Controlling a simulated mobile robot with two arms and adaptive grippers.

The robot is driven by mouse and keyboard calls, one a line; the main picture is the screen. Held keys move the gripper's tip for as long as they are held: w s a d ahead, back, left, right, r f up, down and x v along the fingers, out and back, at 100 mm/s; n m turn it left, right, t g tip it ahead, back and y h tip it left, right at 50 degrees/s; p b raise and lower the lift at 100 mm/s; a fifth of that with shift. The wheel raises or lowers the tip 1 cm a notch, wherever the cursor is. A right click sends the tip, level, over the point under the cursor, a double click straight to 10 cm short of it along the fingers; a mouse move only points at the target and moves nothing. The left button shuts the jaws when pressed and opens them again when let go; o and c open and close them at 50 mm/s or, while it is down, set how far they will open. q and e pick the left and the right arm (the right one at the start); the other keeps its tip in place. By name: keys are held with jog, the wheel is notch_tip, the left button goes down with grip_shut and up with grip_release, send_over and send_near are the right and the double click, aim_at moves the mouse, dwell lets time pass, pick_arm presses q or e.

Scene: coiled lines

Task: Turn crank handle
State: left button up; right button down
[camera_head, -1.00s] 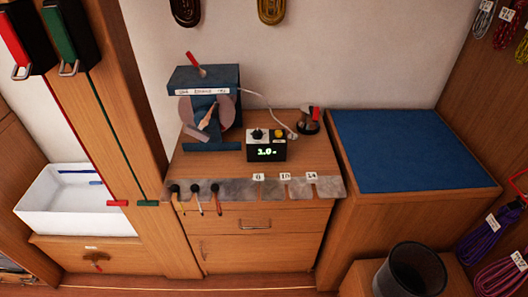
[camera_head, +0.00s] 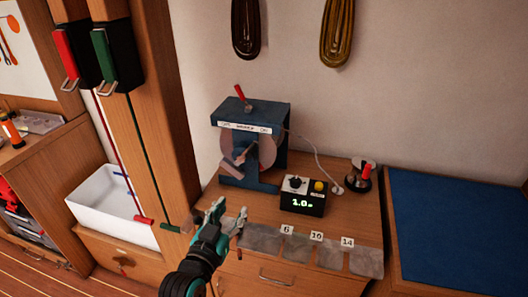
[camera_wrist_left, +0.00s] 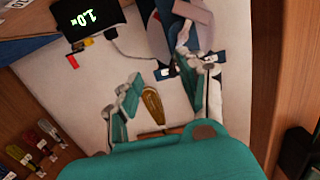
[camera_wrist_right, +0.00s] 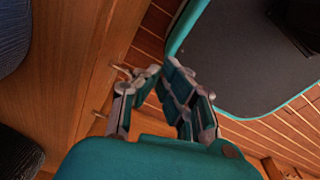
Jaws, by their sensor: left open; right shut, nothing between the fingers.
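The blue machine (camera_head: 283,112) stands at the back of the wooden cabinet top, with a round pale disc (camera_head: 264,150) and a crank handle (camera_head: 237,157) on its front left. My left gripper (camera_head: 232,208) is open and empty, in front of and below the crank, apart from it. In the left wrist view the open fingers (camera_wrist_left: 172,74) point towards the machine, whose pale and blue parts show at the top; I cannot tell the crank's grip clearly there. My right gripper (camera_wrist_right: 161,70) is shut and empty, low over the wooden floor, and is not in the head view.
A display box (camera_head: 303,204) reading 1.0 sits right of the machine, with a cable and a red-handled device (camera_head: 361,176) beyond. Metal plates (camera_head: 296,247) line the front edge. A wooden post (camera_head: 150,120) stands left. The blue mat (camera_head: 450,225) is clear.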

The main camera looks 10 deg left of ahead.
pick_arm(q)
notch_tip(320, 180, up, 5)
jog(key=t, duration=0.1)
jog(key=p, duration=0.1)
send_near(250, 154)
jog(key=w, duration=0.3)
jog(key=w+p, duration=0.1)
jog(key=w, duration=0.3)
jog(key=w+f+p, duration=0.1)
jog(key=w, duration=0.3)
pick_arm(e)
notch_tip(250, 154, up, 4)
jog(key=shift+f, duration=0.25)
pick_arm(q)
jog(key=shift+f, duration=0.1)
grip_shut()
pick_arm(e)
jog(key=shift+a, duration=0.1)
